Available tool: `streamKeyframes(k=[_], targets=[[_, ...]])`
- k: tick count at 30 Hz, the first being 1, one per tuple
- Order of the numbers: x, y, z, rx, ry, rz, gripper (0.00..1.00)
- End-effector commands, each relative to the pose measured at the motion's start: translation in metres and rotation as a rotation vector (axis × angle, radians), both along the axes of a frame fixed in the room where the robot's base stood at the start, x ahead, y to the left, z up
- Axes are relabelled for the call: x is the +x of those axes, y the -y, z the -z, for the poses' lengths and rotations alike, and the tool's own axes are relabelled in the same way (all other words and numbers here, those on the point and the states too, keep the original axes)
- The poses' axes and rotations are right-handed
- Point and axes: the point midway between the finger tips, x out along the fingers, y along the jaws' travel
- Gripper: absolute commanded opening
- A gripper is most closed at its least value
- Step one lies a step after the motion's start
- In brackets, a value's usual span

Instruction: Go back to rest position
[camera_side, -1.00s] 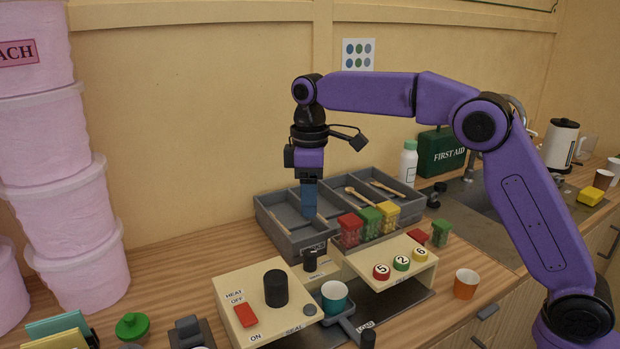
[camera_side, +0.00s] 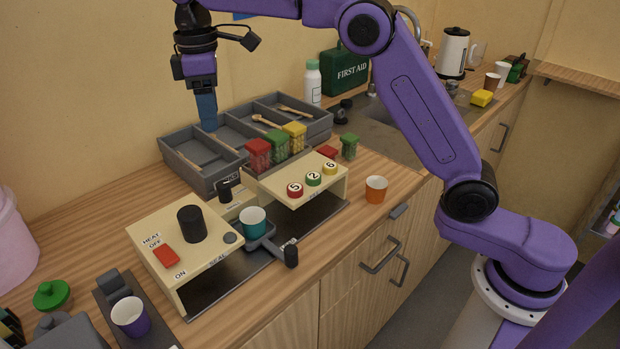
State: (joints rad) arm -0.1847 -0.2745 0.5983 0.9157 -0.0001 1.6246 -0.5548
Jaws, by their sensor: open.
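My gripper (camera_side: 207,112) hangs pointing down at the upper left, with blue fingers. Its jaws are open and I see nothing between them; the gap itself is hard to make out from this side. The fingertips are over or just inside the back of the grey divided tray (camera_side: 203,180), near a divider; I cannot tell the exact height. My purple arm reaches across from the right.
In front stand a cream sealing machine (camera_side: 205,255) with a teal cup (camera_side: 253,222) in its holder, and a cream stand (camera_side: 325,188) with numbered buttons. An orange cup (camera_side: 376,189) stands right.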

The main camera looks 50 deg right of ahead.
Motion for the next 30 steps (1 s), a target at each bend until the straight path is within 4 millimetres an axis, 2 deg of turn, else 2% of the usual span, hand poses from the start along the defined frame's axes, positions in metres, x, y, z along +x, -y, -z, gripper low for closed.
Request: streamKeyframes(k=[5, 14, 23, 30], targets=[[-0.025, -0.001, 0.001, 0.001, 0.001, -0.011, 0.57], [-0.102, 0.011, 0.014, 0.007, 0.006, -0.028, 0.57], [-0.192, 0.046, 0.038, 0.012, 0.010, -0.046, 0.57], [-0.268, 0.090, 0.065, 0.019, 0.012, -0.061, 0.57]])
